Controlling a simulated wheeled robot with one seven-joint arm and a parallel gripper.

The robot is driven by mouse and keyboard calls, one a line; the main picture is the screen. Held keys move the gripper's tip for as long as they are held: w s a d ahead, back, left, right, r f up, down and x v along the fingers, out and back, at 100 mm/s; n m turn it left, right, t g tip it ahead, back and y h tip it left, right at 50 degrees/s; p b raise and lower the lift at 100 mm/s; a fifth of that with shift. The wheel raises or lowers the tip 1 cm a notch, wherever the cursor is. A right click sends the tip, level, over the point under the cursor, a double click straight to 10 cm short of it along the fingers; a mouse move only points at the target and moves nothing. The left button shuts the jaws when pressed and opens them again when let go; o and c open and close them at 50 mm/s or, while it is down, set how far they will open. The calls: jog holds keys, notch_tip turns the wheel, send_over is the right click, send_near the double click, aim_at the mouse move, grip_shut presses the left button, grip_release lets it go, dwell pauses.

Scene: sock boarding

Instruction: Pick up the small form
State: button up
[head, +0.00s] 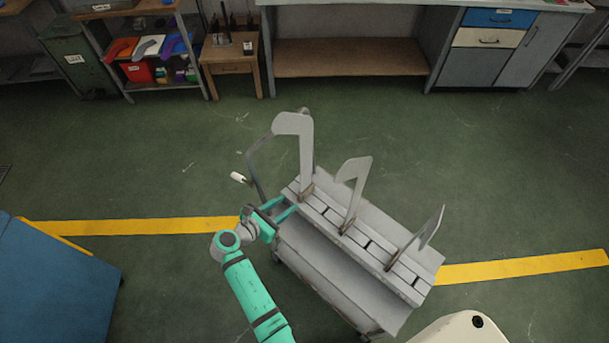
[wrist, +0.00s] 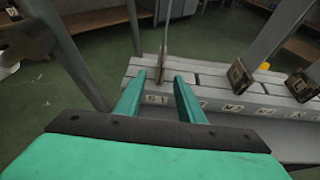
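Three flat grey sock-shaped forms stand upright in a slotted rack on a grey cart. The leftmost form (head: 306,150) stands nearest my gripper (head: 290,208). In the wrist view this form (wrist: 168,35) shows edge-on, with a brown clip at its foot, above a slot label that seems to begin with S. My gripper (wrist: 158,97) is open and empty. The form stands beyond its fingertips, in line with the gap between them. The middle form (head: 352,190) and the right form (head: 430,228) stand further along the rack. A label near the second form seems to begin with M.
The cart (head: 315,265) has a bent handle (head: 256,165) at its left end, close to my gripper. A blue cabinet (head: 50,285) is at the lower left. Benches and shelves line the back wall. The green floor between is clear.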

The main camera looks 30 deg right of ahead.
aim_at(301, 194)
jog(key=x, duration=1.1)
jog(key=shift+s+d+r, duration=0.1)
jog(key=shift+r, duration=0.15)
grip_shut()
